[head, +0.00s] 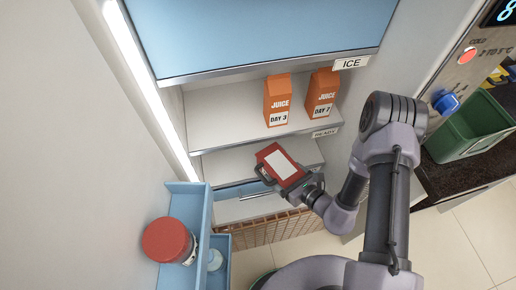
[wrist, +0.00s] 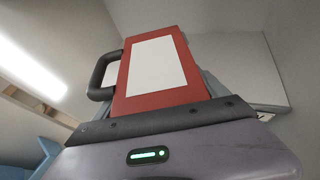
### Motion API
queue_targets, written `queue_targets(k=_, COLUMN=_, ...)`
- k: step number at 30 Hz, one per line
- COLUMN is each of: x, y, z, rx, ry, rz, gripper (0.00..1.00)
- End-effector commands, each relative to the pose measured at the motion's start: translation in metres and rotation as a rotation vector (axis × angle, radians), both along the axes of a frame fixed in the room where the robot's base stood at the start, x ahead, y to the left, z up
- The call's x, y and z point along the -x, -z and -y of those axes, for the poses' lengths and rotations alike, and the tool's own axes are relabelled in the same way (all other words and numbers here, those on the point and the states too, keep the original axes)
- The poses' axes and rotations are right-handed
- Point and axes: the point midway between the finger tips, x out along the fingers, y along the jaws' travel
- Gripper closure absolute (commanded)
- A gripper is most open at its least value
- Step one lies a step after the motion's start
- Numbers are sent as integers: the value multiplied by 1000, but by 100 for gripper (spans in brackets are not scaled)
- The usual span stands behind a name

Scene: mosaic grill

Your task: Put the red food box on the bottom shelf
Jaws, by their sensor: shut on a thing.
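The red food box (head: 269,156), with a white label on its face, is held in my gripper (head: 283,168) in front of the middle shelf (head: 230,166) of the open fridge. In the wrist view the red box (wrist: 190,92) stands up between the fingers of my gripper (wrist: 160,85). The bottom shelf (head: 235,209) is the pale surface lower down, below a blue-grey edge. The box and gripper partly cover it. I cannot tell whether the box touches any shelf.
Two orange juice cartons (head: 277,101) (head: 322,94) stand on the upper shelf, under a blue ICE compartment (head: 255,35). A wicker basket (head: 275,229) is below the shelves. Blue door racks (head: 187,200) hold a red-lidded jar (head: 168,240) at left. A green bin (head: 470,125) is at right.

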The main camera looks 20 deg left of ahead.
Motion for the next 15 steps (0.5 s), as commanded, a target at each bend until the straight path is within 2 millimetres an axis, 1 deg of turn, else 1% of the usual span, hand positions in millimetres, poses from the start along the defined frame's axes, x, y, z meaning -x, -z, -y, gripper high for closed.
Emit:
queue_targets(k=9, x=-51, y=1, z=-76, rx=-3, ry=-5, rz=6, gripper=90)
queue_targets(k=12, x=-66, y=1, z=-96, rx=-4, ry=-3, rz=5, gripper=90)
queue_targets(k=15, x=-75, y=0, z=-108, rx=-2, ry=-1, rz=4, gripper=90)
